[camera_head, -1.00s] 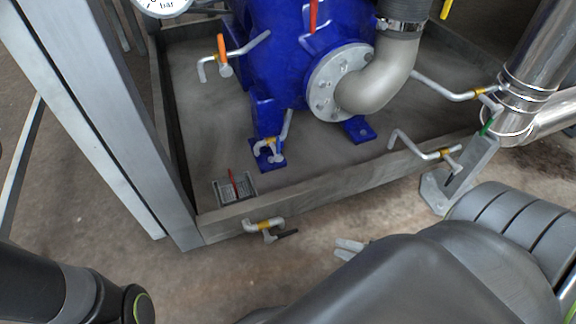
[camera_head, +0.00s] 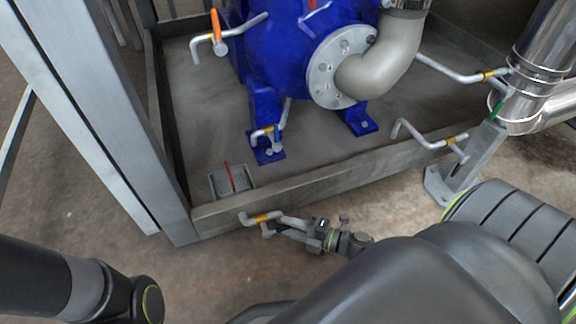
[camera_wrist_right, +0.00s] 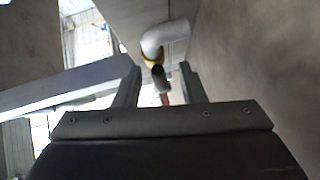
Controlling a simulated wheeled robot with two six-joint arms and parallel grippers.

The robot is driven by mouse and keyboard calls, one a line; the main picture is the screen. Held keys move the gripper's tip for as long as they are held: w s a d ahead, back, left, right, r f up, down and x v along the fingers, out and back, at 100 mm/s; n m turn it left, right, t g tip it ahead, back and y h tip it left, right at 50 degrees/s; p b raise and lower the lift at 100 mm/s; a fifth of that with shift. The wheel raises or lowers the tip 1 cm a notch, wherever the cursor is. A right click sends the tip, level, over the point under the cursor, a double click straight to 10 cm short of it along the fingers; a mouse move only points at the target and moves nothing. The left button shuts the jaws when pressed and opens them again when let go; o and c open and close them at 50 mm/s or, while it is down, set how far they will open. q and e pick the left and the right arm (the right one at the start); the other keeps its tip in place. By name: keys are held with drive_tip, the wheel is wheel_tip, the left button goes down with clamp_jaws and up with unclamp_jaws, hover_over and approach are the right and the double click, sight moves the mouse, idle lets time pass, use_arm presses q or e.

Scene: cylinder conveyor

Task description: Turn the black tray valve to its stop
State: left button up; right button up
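The tray valve is on a bent pale pipe (camera_head: 250,219) with a yellow collar (camera_head: 263,217), low on the outside of the tray's front wall. My right gripper (camera_head: 284,229) comes at it from the right and covers most of its handle in the head view. In the right wrist view, the gripper (camera_wrist_right: 160,78) is open, with its two fingers apart. The black handle (camera_wrist_right: 158,75) shows end-on in the gap between them, below the yellow collar and white elbow (camera_wrist_right: 165,40). I cannot tell whether the fingers touch it. My left gripper is out of view.
The grey tray wall (camera_head: 330,182) runs just behind the valve. A blue vessel (camera_head: 285,50) stands in the tray, with other pipes having yellow collars or an orange handle. A steel post (camera_head: 110,120) stands left. The floor in front is clear.

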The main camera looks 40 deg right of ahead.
drive_tip(key=shift+w+a, duration=0.25)
drive_tip(key=shift+w, duration=0.25)
clamp_jaws()
